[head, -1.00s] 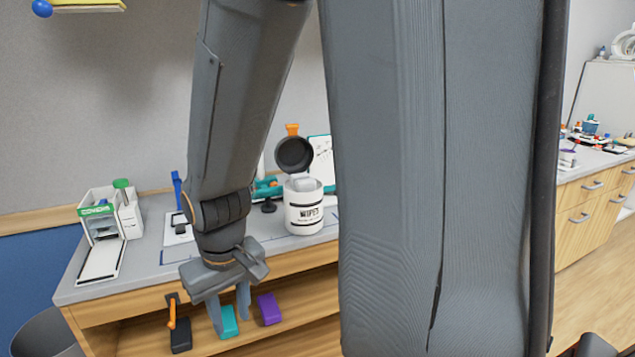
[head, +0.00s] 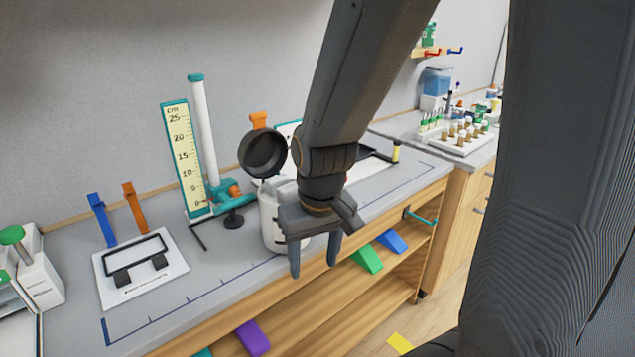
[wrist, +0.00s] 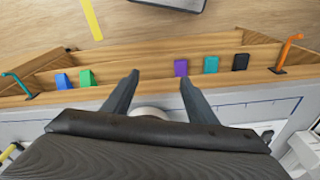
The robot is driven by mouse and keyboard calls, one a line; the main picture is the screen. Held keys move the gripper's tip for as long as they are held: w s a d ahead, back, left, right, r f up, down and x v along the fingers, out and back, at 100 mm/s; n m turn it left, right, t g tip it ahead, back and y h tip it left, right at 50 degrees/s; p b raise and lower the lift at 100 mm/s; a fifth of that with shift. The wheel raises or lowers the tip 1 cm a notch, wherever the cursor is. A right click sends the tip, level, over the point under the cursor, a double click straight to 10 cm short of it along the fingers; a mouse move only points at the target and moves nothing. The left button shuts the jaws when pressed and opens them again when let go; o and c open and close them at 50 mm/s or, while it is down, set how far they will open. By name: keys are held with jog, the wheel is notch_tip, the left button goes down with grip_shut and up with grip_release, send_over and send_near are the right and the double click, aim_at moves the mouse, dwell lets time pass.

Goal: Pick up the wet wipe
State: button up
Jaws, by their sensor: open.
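The wipes canister (head: 270,222) is a white tub with its dark round lid (head: 264,154) swung open and an orange tab on top. It stands on the grey counter in the head view. A pale wipe (head: 281,188) shows at its mouth, partly hidden by my arm. My gripper (head: 314,272) is open, points down and overlaps the canister's right front side in the head view; its fingers look empty. In the wrist view my gripper (wrist: 158,84) shows spread fingers, with a pale rounded edge of the canister (wrist: 150,113) between their bases.
A height scale (head: 180,160) and a white tube stand behind left. A white tray (head: 140,268) with a dark frame lies left. Coloured blocks, including a purple one (head: 252,338) and a green one (head: 367,258), sit on the shelf below. Bare counter lies front left (head: 160,318).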

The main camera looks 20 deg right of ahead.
aim_at(290, 188)
jog(key=w+d+r+n+t+y, duration=0.1)
jog(key=w+d+r+n+t, duration=0.15)
jog(key=w+r, duration=1.15)
jog(key=shift+a+p+x, duration=0.15)
jog(key=shift+p+x, duration=0.1)
jog(key=shift+x, duration=1.65)
jog(key=shift+a+p+x, duration=0.1)
jog(key=shift+p+x, duration=0.15)
jog(key=shift+x, duration=1.65)
jog(key=shift+s, duration=0.15)
jog(key=c, duration=0.8)
notch_tip(290, 188, up, 10)
jog(key=shift+r+b, duration=0.1)
jog(key=shift+b, duration=0.85)
